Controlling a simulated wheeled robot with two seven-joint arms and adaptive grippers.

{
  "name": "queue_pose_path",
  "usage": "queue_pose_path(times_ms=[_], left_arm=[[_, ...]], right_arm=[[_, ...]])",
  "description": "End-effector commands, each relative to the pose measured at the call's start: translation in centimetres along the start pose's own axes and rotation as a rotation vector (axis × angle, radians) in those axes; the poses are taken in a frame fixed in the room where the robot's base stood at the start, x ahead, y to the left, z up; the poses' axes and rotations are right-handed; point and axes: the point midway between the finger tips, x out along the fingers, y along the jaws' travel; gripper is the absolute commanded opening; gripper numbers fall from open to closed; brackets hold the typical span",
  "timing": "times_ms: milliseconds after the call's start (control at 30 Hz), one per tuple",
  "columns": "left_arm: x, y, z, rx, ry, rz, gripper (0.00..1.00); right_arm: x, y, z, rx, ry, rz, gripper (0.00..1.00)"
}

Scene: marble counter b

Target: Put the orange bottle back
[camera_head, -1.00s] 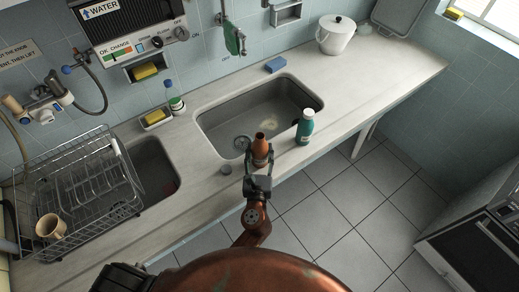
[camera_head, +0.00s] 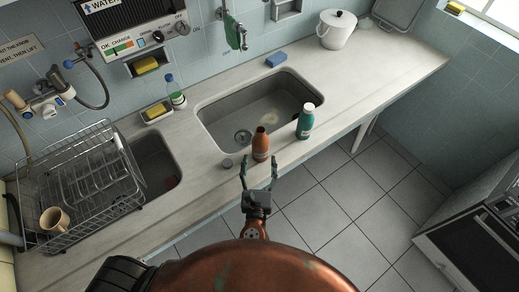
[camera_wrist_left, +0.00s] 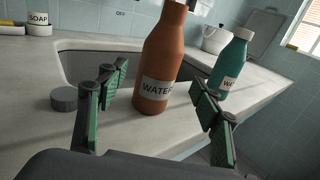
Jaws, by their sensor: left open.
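The orange bottle (camera_head: 261,145) stands upright and uncapped on the counter's front strip, at the near edge of the large sink. In the left wrist view the orange bottle (camera_wrist_left: 162,65) shows a "WATER" label and stands just beyond the fingertips. My left gripper (camera_head: 259,172) is open and empty, just in front of the bottle and apart from it. Its green-padded fingers (camera_wrist_left: 162,85) are spread wide in the wrist view. A dark grey round cap (camera_head: 227,163) lies on the counter left of the bottle. My right gripper does not show.
A teal bottle with a white cap (camera_head: 305,121) stands close to the right of the orange one. The large sink (camera_head: 225,118) lies behind. A dish rack (camera_head: 85,190) with a mug (camera_head: 54,220) is at left. The counter (camera_head: 385,75) is clear at right.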

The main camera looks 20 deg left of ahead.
Motion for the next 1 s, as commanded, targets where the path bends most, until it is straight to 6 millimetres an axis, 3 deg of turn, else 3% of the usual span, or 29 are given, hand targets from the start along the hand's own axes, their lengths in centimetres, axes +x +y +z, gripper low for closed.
queue_pose_path(times_ms=[100,300,1000], left_arm=[[-2.1,0.0,0.0,0.001,0.001,-0.001,0.6],[-4.0,0.1,0.0,0.0,0.001,0.0,0.6],[-4.2,0.0,0.0,0.0,-0.001,0.0,0.6]], right_arm=[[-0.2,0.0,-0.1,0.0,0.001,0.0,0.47],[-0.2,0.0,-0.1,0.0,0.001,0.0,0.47],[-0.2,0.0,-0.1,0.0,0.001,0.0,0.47]])
